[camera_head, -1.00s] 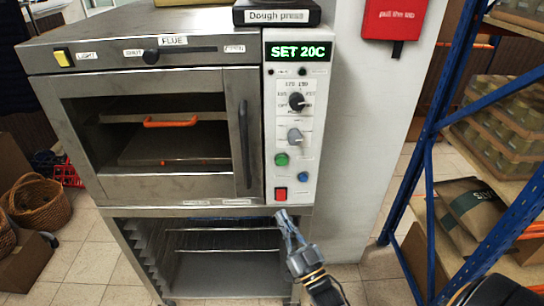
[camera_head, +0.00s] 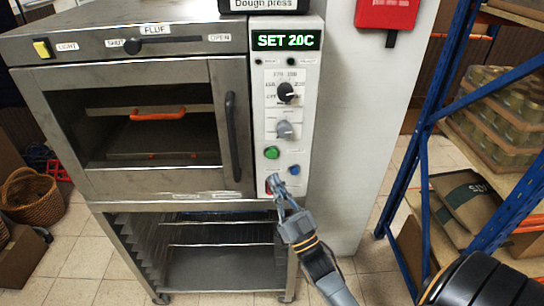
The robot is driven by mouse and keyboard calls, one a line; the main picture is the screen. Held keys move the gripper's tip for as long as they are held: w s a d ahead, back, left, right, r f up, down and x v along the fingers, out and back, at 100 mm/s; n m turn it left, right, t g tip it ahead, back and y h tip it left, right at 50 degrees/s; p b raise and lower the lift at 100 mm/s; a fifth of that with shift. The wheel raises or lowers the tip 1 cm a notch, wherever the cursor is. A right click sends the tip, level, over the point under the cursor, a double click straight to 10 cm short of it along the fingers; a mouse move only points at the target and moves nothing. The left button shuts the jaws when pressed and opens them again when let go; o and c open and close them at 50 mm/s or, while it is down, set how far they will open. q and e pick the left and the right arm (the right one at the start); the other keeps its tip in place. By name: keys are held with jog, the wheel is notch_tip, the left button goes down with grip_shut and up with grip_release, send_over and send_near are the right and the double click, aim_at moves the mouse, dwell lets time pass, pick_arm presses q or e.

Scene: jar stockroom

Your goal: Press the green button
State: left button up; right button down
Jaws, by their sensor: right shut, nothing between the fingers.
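The green button (camera_head: 272,152) is a small round knob on the white control panel at the oven's right side, below the grey dial. My right gripper (camera_head: 274,180) is shut and empty. In the head view its fingertips show below the green button, apart from it in the picture, over the area of the red switch, which they mostly cover. I cannot tell whether the fingertips touch the panel. My left gripper is not in view.
The oven (camera_head: 150,110) fills the left, its door closed. A blue button (camera_head: 294,169) sits right of the green one. Dials (camera_head: 287,92) are above. A blue-framed shelf (camera_head: 425,140) stands at the right.

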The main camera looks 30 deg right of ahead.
aim_at(269, 151)
jog(key=shift+w+d+b, duration=0.35)
jog(key=shift+w+d, duration=0.25)
jog(key=shift+w, duration=0.35)
jog(key=shift+w+d+b, duration=0.4)
jog(key=shift+w+d, duration=0.15)
jog(key=shift+w, duration=0.45)
jog(key=shift+w+d+b, duration=0.35)
jog(key=shift+w+d, duration=0.25)
jog(key=shift+w, duration=0.35)
jog(key=shift+w+d, duration=0.2)
jog(key=shift+w, duration=0.15)
jog(key=shift+w+d+b, duration=0.3)
jog(key=shift+w+b, duration=0.1)
jog(key=shift+s+a, duration=0.1)
jog(key=shift+s, duration=0.05)
jog(key=shift+s+a+p, duration=0.4)
jog(key=shift+s+p, duration=0.05)
jog(key=shift+s, duration=0.2)
